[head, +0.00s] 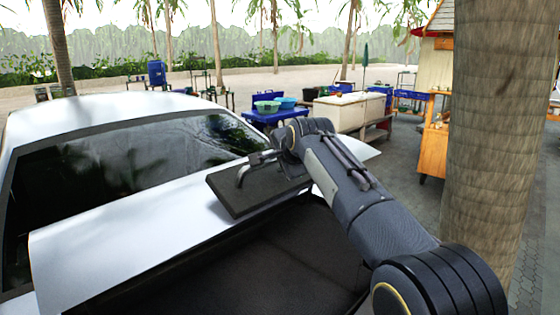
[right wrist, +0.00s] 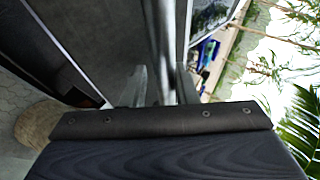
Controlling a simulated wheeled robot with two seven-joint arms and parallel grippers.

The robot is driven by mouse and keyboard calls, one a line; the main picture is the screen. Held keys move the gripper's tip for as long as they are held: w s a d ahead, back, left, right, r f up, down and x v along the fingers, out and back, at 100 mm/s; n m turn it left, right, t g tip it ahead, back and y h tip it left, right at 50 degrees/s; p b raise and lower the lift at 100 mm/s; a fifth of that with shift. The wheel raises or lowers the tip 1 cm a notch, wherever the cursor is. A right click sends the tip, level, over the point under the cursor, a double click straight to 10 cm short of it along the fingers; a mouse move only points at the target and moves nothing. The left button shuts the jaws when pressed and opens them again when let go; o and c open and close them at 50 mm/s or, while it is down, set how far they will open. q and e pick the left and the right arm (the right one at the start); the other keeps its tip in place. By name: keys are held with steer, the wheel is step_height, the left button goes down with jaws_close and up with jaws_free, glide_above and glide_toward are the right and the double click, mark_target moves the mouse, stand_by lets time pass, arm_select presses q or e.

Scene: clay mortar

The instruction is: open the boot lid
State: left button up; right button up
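The white car's boot lid (head: 130,235) slopes across the lower left of the head view, below the rear window. It stands partly raised, and the dark boot opening (head: 260,260) shows under its edge. A dark flat plate (head: 235,200) with a bent grey bar on it lies at the lid's right part. In the right wrist view a dark grained panel with a bolted strip (right wrist: 160,120) fills the bottom. My left gripper is not in view.
A palm trunk (head: 500,120) stands close on the right. Behind the car are a blue table (head: 270,116) with basins, a white-topped counter (head: 345,112) and a wooden stall (head: 435,135). Paved ground lies between the stall and the car.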

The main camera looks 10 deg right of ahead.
steer(key=shift+o, duration=1)
steer(key=shift+s, duration=0.1)
